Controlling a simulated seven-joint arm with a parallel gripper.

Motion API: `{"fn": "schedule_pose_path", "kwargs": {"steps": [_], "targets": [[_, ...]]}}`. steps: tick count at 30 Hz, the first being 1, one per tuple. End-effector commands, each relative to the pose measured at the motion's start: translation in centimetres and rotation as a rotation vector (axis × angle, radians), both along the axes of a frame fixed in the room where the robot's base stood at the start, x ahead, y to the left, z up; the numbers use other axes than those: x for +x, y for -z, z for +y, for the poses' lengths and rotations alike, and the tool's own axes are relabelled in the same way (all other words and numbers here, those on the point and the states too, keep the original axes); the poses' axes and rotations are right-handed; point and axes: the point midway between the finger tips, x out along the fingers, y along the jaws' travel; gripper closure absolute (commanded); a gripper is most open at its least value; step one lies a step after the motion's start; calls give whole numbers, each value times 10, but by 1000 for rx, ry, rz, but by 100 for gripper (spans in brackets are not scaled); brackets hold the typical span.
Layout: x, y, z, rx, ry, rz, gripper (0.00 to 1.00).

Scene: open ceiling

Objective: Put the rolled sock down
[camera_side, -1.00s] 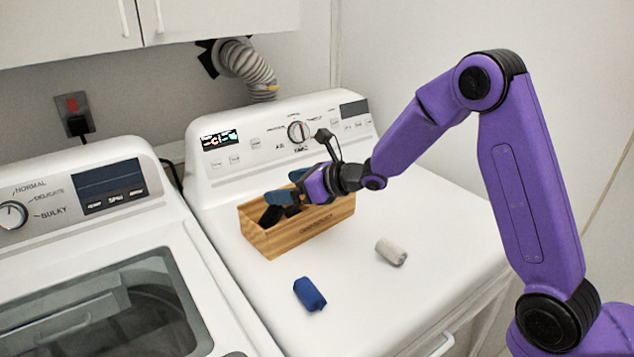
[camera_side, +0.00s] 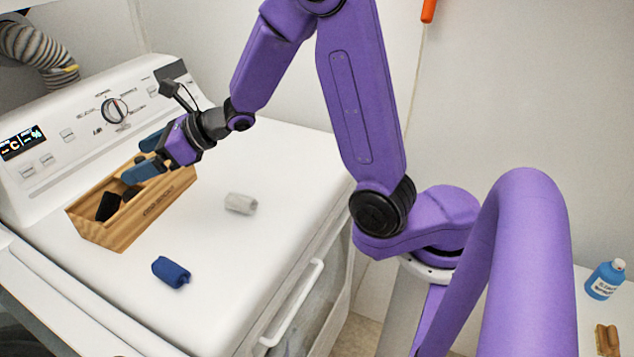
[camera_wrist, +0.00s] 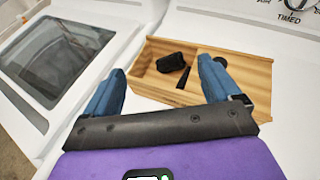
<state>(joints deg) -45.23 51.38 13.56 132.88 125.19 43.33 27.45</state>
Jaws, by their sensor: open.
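My gripper (camera_side: 148,156) is open, its two blue fingers spread apart above the wooden box (camera_side: 150,212) on the white machine. A black rolled sock (camera_side: 108,207) lies inside the box, and I see nothing held between the fingers. In the wrist view the black sock (camera_wrist: 170,62) rests in the wooden box (camera_wrist: 245,98), beyond my open gripper (camera_wrist: 158,75). Another dark piece lies beside it, partly hidden. A blue rolled sock (camera_side: 171,272) and a light grey rolled sock (camera_side: 240,203) lie on the machine top outside the box.
The control panel (camera_side: 85,125) rises behind the box. A blue bottle (camera_side: 605,279) and a brush (camera_side: 607,340) stand far off at the lower right. A second machine shows left in the wrist view.

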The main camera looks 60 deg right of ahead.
Motion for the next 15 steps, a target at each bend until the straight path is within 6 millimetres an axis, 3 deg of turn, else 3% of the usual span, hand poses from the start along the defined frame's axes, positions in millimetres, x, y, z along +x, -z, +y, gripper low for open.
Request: {"fn": "schedule_pose_path", "kwargs": {"steps": [8,15], "targets": [[-31,-5,58,-185,-408,-87,10],[-81,-2,89,-357,-799,-198,10]]}}
